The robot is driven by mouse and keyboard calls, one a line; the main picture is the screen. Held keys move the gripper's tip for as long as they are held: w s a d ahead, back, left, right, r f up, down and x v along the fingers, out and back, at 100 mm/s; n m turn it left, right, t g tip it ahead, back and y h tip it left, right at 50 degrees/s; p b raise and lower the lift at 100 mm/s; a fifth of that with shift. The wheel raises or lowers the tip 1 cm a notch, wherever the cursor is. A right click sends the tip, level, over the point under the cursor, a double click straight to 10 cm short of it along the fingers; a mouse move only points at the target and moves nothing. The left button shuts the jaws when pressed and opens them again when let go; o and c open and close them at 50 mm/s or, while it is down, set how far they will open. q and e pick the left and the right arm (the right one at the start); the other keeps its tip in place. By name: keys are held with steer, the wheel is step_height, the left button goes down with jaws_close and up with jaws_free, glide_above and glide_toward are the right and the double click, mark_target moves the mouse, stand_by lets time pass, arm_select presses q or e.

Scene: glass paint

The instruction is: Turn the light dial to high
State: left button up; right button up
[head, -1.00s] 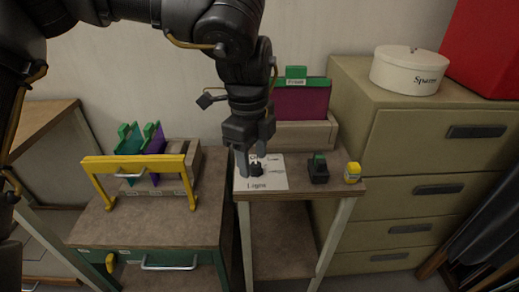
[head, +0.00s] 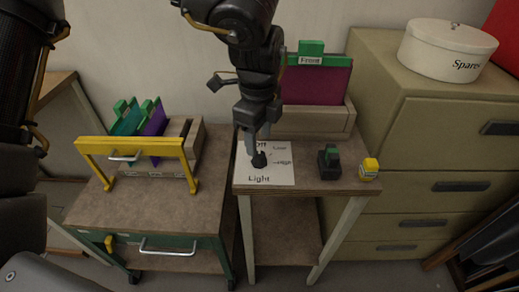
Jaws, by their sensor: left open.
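The light dial is a small black knob (head: 259,160) on a white plate (head: 283,177) marked "Off", "Low" and "Light", with one more label partly unclear. It sits on the small table's top. My left gripper (head: 257,146) points down over the plate with its fingers at the knob. The jaws are open; whether they touch the knob cannot be told. The knob's pointer direction is too small to read. My right gripper is not in view.
A black block with a green top (head: 329,162) and a yellow item (head: 369,169) stand right of the plate. A box with a maroon panel (head: 318,82) stands behind. A yellow frame (head: 135,148) stands on the left cabinet. A drawer cabinet (head: 440,150) is at right.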

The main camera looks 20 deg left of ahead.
mark_target(259, 154)
arm_select(q)
steer(key=shift+f, duration=2.4)
steer(key=c, duration=1)
steer(key=shift+o, duration=0.2)
